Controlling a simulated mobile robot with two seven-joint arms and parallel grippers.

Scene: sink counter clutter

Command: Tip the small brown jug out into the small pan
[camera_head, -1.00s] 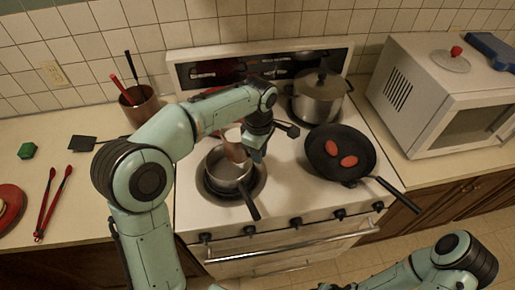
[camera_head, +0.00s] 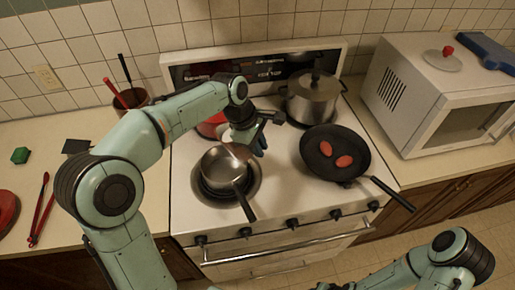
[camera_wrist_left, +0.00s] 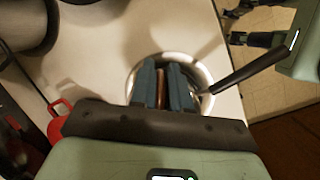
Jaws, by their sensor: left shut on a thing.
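The small pan (camera_head: 211,168) is a steel saucepan on the front left burner, its black handle pointing to the front right. My left gripper (camera_head: 254,143) is above its right side, shut on the small brown jug (camera_head: 238,153). The jug is tilted over the pan's right rim, partly hidden by the gripper. In the left wrist view, a brown strip of the jug (camera_wrist_left: 161,88) shows between the two fingers, with the pan (camera_wrist_left: 205,72) below. I cannot see any contents leaving the jug. My right gripper (camera_wrist_left: 258,39) shows only partly at the wrist view's upper right.
A black frying pan (camera_head: 322,171) with two red oval pieces is on the right burner. A lidded steel pot (camera_head: 313,102) and a red pot (camera_head: 209,127) stand behind. A utensil crock (camera_head: 129,99) is back left. The microwave (camera_head: 415,90) is right of the stove.

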